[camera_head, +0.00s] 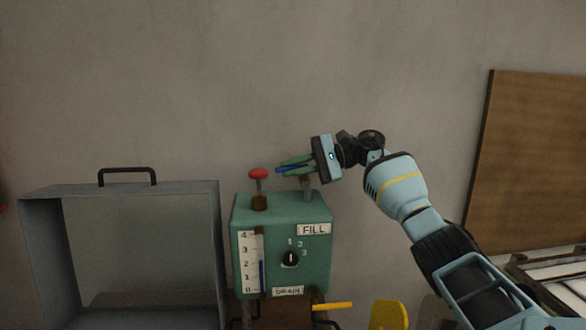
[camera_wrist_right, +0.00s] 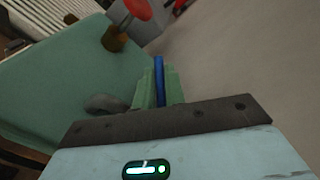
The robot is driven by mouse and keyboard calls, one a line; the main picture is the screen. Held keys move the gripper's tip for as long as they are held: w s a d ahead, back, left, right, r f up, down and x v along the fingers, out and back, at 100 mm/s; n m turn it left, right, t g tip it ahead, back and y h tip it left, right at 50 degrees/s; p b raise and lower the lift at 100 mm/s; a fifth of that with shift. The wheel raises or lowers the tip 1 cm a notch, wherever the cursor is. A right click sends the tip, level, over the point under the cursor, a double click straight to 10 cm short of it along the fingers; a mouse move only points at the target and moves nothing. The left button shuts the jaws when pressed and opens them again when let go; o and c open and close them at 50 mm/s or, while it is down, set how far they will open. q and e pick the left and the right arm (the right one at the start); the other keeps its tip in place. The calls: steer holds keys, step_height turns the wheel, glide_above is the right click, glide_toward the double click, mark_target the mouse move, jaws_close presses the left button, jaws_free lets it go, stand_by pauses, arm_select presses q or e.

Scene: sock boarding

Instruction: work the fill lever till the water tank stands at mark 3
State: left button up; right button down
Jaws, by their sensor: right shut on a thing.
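The green water tank box (camera_head: 320,268) stands at the centre of the head view, with a FILL label and a dial (camera_head: 290,259). Its gauge (camera_head: 247,262) is marked 0 to 4, and the blue column reaches about mark 2. The fill lever, a grey post (camera_head: 308,189) with a blue handle (camera_wrist_right: 159,78), rises from the right of the box top. My right gripper (camera_head: 292,167) is shut on the blue handle, seen between its green fingers in both views. The lever's lower end is partly hidden in the wrist view. My left gripper is out of view.
A red knob (camera_head: 258,173) stands on the box top, left of the fingers. A yellow drain handle (camera_head: 333,305) sticks out below. An open metal cabinet (camera_head: 205,250) stands left. A brown board (camera_head: 530,160) leans at the right. The wall above is clear.

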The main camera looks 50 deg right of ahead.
steer(key=c, duration=1.7)
jaws_free()
steer(key=shift+c, duration=0.2)
steer(key=shift+s+d, duration=0.1)
steer(key=b+v, duration=0.1)
steer(key=v, duration=0.6)
steer(key=shift+s+d, duration=0.2)
steer(key=shift+d, duration=0.05)
steer(key=shift+r, duration=0.1)
